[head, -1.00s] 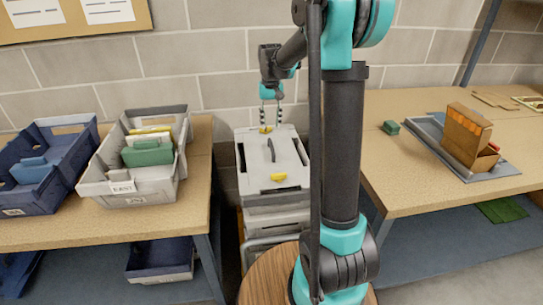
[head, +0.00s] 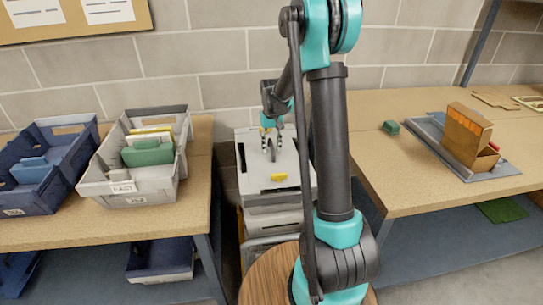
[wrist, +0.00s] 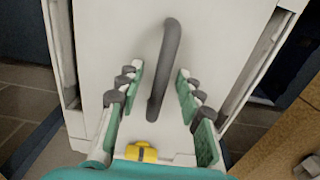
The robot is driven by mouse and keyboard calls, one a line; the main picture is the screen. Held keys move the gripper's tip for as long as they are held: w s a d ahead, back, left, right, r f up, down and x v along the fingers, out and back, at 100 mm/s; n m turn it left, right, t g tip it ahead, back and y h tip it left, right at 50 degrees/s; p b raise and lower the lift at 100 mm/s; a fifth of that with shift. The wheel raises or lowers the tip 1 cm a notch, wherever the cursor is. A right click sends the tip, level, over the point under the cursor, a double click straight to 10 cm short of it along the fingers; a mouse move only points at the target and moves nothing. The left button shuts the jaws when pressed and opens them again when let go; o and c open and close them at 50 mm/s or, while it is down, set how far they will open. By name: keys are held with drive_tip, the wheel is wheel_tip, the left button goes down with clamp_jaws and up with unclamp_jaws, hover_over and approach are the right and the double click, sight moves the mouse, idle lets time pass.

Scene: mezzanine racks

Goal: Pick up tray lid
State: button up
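The tray lid (head: 258,172) is light grey, with a dark raised bar handle in its middle and a yellow clip at its front edge. It lies on top of a stack of grey trays between the two tables. My gripper (head: 271,151) is over the lid at the handle. In the wrist view, my gripper (wrist: 159,88) is open, with one green-padded finger on each side of the dark handle (wrist: 165,65). Gaps show between both fingers and the handle. Whether the fingertips touch the lid, I cannot tell.
A grey tote (head: 150,188) with folders and a blue tote (head: 20,197) stand on the left table. The right table (head: 410,180) bears a grey tray with an orange-brown box, and a small green block (head: 391,127). A block wall is close behind the stack.

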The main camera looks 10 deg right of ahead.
drive_tip(key=shift+c, duration=0.6)
clamp_jaws()
drive_tip(key=shift+r, duration=0.1)
